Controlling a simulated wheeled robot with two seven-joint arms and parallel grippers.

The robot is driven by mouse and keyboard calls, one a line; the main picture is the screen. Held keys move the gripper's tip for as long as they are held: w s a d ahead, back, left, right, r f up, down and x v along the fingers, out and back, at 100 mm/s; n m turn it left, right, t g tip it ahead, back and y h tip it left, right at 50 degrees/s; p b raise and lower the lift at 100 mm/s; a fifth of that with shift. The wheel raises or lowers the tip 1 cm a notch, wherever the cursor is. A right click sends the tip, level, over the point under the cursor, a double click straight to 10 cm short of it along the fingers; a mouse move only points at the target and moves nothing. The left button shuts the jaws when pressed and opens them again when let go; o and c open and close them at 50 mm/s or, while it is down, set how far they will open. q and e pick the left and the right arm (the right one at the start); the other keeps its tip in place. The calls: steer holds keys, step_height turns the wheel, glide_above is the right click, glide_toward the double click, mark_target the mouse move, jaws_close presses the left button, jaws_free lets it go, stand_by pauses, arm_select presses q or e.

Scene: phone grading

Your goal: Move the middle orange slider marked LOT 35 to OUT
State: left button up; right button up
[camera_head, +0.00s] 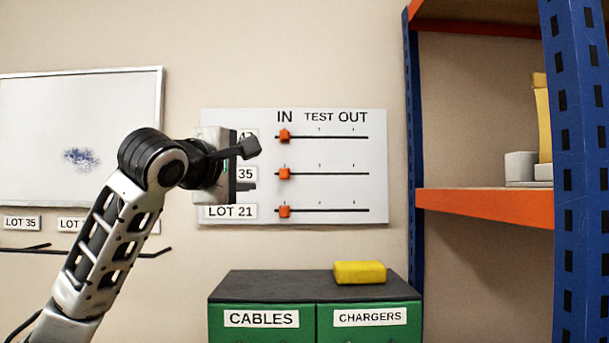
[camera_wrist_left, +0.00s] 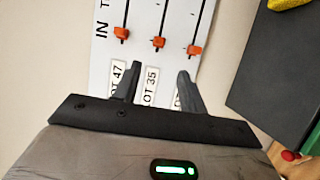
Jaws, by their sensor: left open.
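A white slider board (camera_head: 340,190) on the wall carries three horizontal slots headed IN, TEST and OUT. The middle orange slider (camera_head: 285,174), on the LOT 35 row, sits at the IN end; it also shows in the left wrist view (camera_wrist_left: 158,42). The top slider (camera_head: 285,136) and the bottom slider (camera_head: 285,211) also sit at IN. My left gripper (camera_head: 250,167) is open and empty, left of the middle slider and apart from it. In the left wrist view its fingers (camera_wrist_left: 159,72) straddle the LOT 35 label's line, with the middle slider beyond their tips. My arm partly hides the labels.
A cabinet (camera_head: 265,286) with drawers marked CABLES and CHARGERS stands below the board, with a yellow block (camera_head: 360,272) on top. A blue and orange shelf rack (camera_head: 485,204) stands at right. A whiteboard (camera_head: 60,120) hangs at left. Right of the sliders, the slots are clear.

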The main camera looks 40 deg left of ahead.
mark_target(282, 174)
arm_select(q)
steer(key=p+x, duration=0.6)
steer(key=x, duration=0.8)
steer(key=shift+w, duration=0.3)
arm_select(e)
steer(key=shift+s+d+r+g, duration=0.15)
steer(key=shift+s+d+r, duration=0.15)
steer(key=shift+s+r, duration=0.25)
steer(key=shift+s+d+r+g, duration=0.15)
steer(key=shift+s+d+r, duration=0.2)
steer(key=shift+r, duration=0.3)
arm_select(q)
steer(key=shift+a, duration=0.15)
arm_select(e)
steer(key=shift+a, duration=0.1)
arm_select(q)
jaws_close()
steer(key=shift+f, duration=0.15)
arm_select(e)
steer(key=shift+s+a+f, duration=0.1)
steer(key=shift+s+f, duration=0.05)
steer(key=shift+f, duration=0.05)
